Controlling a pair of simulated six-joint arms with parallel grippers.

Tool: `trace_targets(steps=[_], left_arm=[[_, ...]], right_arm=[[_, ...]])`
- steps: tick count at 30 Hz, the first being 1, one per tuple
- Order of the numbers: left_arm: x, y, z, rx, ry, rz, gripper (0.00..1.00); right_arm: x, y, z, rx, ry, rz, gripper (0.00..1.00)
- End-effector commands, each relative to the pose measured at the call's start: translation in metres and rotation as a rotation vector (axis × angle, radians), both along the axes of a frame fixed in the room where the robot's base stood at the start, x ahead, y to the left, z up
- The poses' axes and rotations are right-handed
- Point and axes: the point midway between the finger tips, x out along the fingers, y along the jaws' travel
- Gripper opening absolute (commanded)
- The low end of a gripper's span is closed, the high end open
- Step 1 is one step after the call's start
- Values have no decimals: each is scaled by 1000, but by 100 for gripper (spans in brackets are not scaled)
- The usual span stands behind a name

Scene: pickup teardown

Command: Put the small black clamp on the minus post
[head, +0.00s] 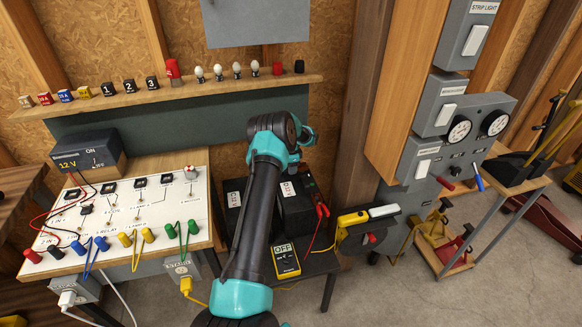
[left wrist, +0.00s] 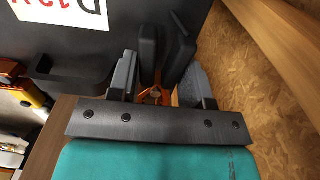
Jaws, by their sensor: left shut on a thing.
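My left gripper (head: 301,137) is at the far end of my left arm, above the back of a black battery (head: 297,212) with white labels. My arm hides part of the battery in the head view. In the left wrist view my left gripper (left wrist: 160,74) is shut on the small black clamp (left wrist: 148,48), whose two dark handles rise between the fingers with copper-coloured metal below. A red clamp (head: 321,208) is at the battery's right side. I cannot make out the minus post. My right gripper is not in view.
A white switch panel (head: 120,222) with coloured plugs stands left. A yellow multimeter (head: 286,260) is in front of the battery. A wooden shelf (head: 180,92) with small blocks and bulbs runs behind. Grey switch boxes (head: 440,105) are at the right.

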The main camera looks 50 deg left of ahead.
Motion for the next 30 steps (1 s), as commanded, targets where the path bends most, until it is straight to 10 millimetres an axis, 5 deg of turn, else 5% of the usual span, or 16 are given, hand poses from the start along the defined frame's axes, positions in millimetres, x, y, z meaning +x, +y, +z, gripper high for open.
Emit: trace_targets(steps=[29,30], left_arm=[[0,0,-12,0,0,0,21],[0,0,-12,0,0,0,49]], right_arm=[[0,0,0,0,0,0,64],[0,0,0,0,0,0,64]])
